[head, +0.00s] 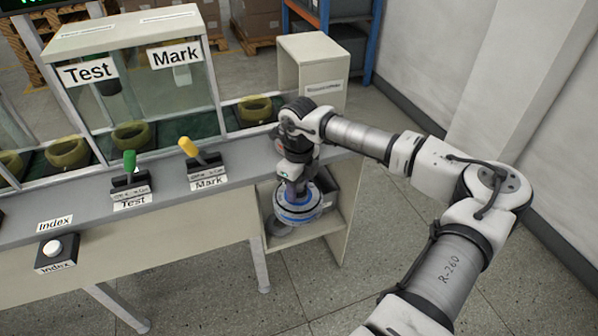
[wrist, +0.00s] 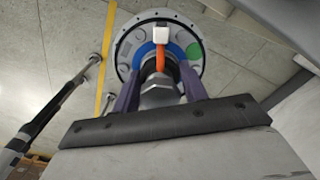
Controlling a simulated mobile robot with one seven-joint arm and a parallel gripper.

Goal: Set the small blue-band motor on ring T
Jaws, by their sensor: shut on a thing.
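The blue-band motor (head: 299,207) is a round grey disc with a blue band. It hangs from my gripper (head: 293,180) in front of the bench edge, over an open shelf. In the wrist view the motor (wrist: 122,45) shows its blue ring, a green dot, a white connector and an orange cable. My gripper's purple fingers (wrist: 158,95) are shut on its metal shaft. Several olive rings sit along the bench: one at left (head: 68,152), one behind the Test window (head: 130,135), one at right (head: 255,110). No T mark is readable on them.
A glazed housing with Test and Mark signs (head: 175,56) covers part of the ring row. A green Test lever (head: 130,160), a yellow Mark lever (head: 188,147) and a white Index button (head: 52,247) stand on the front ledge. A beige cabinet (head: 313,65) stands at the bench's right end.

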